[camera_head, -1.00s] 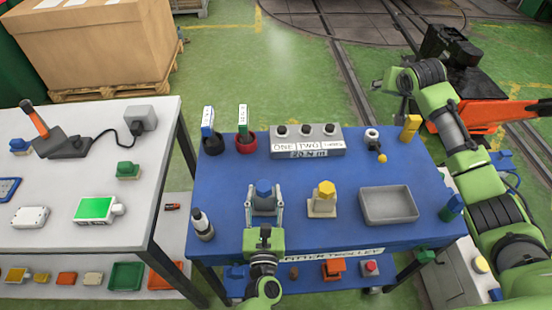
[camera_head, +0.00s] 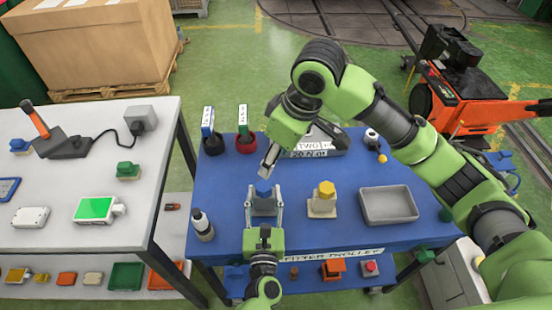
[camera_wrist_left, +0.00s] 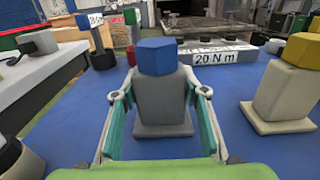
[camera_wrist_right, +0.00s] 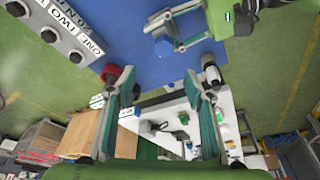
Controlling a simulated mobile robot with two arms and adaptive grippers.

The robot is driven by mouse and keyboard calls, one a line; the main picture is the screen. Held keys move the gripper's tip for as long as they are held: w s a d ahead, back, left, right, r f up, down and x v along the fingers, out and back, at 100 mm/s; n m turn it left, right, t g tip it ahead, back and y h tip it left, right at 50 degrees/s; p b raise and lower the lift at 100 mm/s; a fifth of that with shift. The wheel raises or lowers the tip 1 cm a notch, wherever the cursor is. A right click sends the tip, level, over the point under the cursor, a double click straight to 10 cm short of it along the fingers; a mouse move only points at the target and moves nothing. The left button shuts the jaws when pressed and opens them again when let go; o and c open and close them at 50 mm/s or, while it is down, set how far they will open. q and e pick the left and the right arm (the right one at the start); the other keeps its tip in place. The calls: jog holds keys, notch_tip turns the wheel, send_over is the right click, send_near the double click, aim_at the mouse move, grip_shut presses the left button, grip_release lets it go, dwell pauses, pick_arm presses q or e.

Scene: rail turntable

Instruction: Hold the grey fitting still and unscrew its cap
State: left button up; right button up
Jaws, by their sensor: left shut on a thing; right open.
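The grey fitting (camera_wrist_left: 160,100) stands upright on the blue trolley top and has a blue cap (camera_wrist_left: 157,56) on it. In the head view the blue cap (camera_head: 264,187) shows between my left gripper's fingers. My left gripper (camera_head: 264,212) is shut on the grey fitting, one finger on each side of its body. My right gripper (camera_head: 267,168) is open and empty, above and just behind the blue cap. In the right wrist view the open fingers (camera_wrist_right: 164,88) have nothing between them, and the blue cap (camera_wrist_right: 163,47) lies beyond them.
A beige fitting with a yellow cap (camera_head: 326,188) stands right of the grey one. A grey tray (camera_head: 388,218) is farther right. A labelled box (camera_head: 318,152) sits behind, partly hidden by my right arm.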

aim_at(264, 186)
jog(key=x, duration=0.8)
jog(key=s+x, duration=0.1)
jog(key=x, duration=0.3)
jog(key=shift+d+f, duration=0.15)
jog(key=shift+f, duration=0.2)
jog(key=c, duration=1.2)
